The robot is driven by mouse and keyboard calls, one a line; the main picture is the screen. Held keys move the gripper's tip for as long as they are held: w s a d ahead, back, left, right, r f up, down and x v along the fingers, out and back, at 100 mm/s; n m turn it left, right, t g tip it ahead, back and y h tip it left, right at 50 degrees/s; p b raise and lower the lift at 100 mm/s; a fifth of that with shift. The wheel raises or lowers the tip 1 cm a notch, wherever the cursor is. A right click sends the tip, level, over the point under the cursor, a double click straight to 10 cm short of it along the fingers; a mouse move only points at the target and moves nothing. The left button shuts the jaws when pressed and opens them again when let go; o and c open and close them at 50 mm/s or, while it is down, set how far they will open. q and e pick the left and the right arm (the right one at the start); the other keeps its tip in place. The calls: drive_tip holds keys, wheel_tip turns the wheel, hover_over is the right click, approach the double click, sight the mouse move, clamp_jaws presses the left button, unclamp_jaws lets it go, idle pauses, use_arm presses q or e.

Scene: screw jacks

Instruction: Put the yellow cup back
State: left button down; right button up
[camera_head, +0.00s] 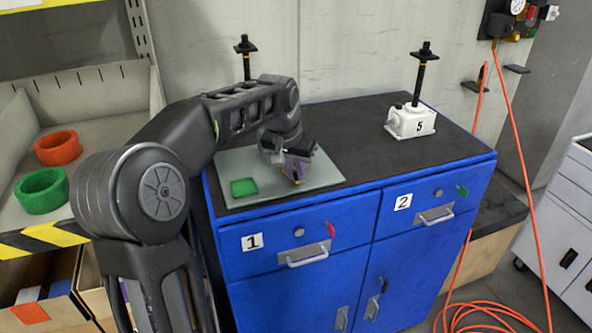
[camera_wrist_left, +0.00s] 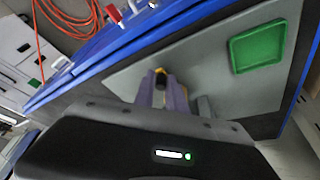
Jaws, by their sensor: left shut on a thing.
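No whole yellow cup shows plainly in either view. My left gripper (camera_head: 296,174) is low over the grey plate (camera_head: 322,172) on the blue cabinet. Its purple fingers (camera_wrist_left: 162,92) are shut on a small dark piece (camera_wrist_left: 161,78) with a yellow-orange mark. Most of that piece is hidden between the fingers, so I cannot tell whether it is the cup or whether it touches the plate. A shallow green square tray (camera_head: 243,188) lies on the plate, left of the gripper; it also shows in the left wrist view (camera_wrist_left: 258,47). My right gripper is out of view.
A white screw jack (camera_head: 411,121) marked 5 stands at the cabinet's back right. Another black spindle (camera_head: 246,58) rises behind my arm. Red (camera_head: 58,148) and green (camera_head: 42,191) rings sit in the left bin. The black top (camera_head: 360,140) is clear between plate and jack.

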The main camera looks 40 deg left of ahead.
use_arm(q)
drive_tip(key=shift+f, duration=0.2)
drive_tip(key=c, duration=1.4)
unclamp_jaws()
drive_tip(key=shift+r, duration=0.1)
drive_tip(key=shift+o, duration=0.2)
drive_tip(key=v, duration=1.2)
drive_tip(key=shift+r+b, duration=0.15)
drive_tip(key=shift+b, duration=0.15)
drive_tip(key=shift+d, duration=0.1)
